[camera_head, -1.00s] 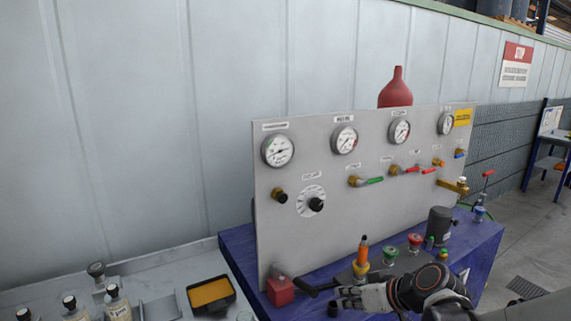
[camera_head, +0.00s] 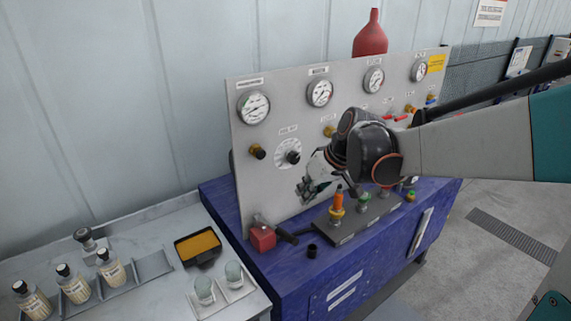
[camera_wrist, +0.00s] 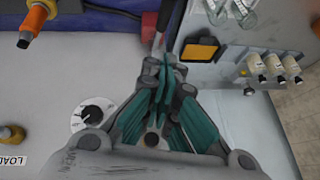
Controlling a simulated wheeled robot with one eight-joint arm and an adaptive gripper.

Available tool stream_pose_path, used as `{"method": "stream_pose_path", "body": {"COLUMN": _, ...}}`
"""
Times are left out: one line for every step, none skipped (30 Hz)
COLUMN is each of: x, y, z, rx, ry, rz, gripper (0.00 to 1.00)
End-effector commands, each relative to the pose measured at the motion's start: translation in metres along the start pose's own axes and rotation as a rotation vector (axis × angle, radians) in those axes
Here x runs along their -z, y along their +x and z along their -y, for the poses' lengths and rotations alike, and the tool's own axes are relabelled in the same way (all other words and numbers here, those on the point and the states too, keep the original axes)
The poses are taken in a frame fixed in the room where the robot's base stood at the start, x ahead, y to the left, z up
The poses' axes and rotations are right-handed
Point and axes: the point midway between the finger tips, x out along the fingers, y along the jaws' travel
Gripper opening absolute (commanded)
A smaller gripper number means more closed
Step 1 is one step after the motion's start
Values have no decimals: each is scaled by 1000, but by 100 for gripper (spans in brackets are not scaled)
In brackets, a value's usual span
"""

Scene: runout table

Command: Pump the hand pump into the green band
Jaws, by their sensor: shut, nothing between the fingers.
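The hand pump is a red block (camera_head: 262,236) with a black lever handle (camera_head: 289,236), at the lower left foot of the grey gauge panel (camera_head: 268,175). My gripper (camera_head: 306,188) is shut and empty, above and to the right of the handle, apart from it, in front of the panel. In the wrist view my teal fingers (camera_wrist: 165,62) are together, with the red pump body (camera_wrist: 149,22) and dark handle beyond their tips. White dial gauges line the panel top, including the leftmost one (camera_head: 253,106). A green band on them is too small to make out.
An orange-topped valve (camera_head: 337,204) and other knobs stand on a dark plate to the right of the handle. A black knob dial (camera_head: 289,155) is on the panel. An orange-filled tray (camera_head: 198,246) and several bottles stand on the left bench.

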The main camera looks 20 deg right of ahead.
Motion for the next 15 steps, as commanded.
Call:
{"method": "stream_pose_path", "body": {"x": 1, "y": -4, "z": 3, "rx": -2, "ry": 0, "rz": 8, "gripper": 0}}
{"method": "stream_pose_path", "body": {"x": 2, "y": -5, "z": 3, "rx": -4, "ry": 1, "rz": 11, "gripper": 0}}
{"method": "stream_pose_path", "body": {"x": 2, "y": -5, "z": 3, "rx": -5, "ry": 2, "rz": 13, "gripper": 0}}
{"method": "stream_pose_path", "body": {"x": 2, "y": -5, "z": 3, "rx": -6, "ry": 2, "rz": 14, "gripper": 0}}
{"method": "stream_pose_path", "body": {"x": 2, "y": -5, "z": 3, "rx": -6, "ry": 2, "rz": 14, "gripper": 0}}
{"method": "stream_pose_path", "body": {"x": 1, "y": -5, "z": 3, "rx": -6, "ry": 2, "rz": 14, "gripper": 0}}
{"method": "stream_pose_path", "body": {"x": 1, "y": -5, "z": 3, "rx": -6, "ry": 2, "rz": 13, "gripper": 0}}
{"method": "stream_pose_path", "body": {"x": 1, "y": -5, "z": 3, "rx": -6, "ry": 2, "rz": 13, "gripper": 0}}
{"method": "stream_pose_path", "body": {"x": 1, "y": -5, "z": 3, "rx": -6, "ry": 2, "rz": 13, "gripper": 0}}
{"method": "stream_pose_path", "body": {"x": 1, "y": -5, "z": 3, "rx": -6, "ry": 2, "rz": 13, "gripper": 0}}
{"method": "stream_pose_path", "body": {"x": 1, "y": -4, "z": 3, "rx": -5, "ry": 2, "rz": 13, "gripper": 0}}
{"method": "stream_pose_path", "body": {"x": 1, "y": -4, "z": 3, "rx": -5, "ry": 2, "rz": 13, "gripper": 0}}
{"method": "stream_pose_path", "body": {"x": 1, "y": -3, "z": 3, "rx": -5, "ry": 2, "rz": 13, "gripper": 0}}
{"method": "stream_pose_path", "body": {"x": 1, "y": -2, "z": 3, "rx": -5, "ry": 2, "rz": 13, "gripper": 0}}
{"method": "stream_pose_path", "body": {"x": 1, "y": 1, "z": 3, "rx": -5, "ry": 2, "rz": 13, "gripper": 0}}
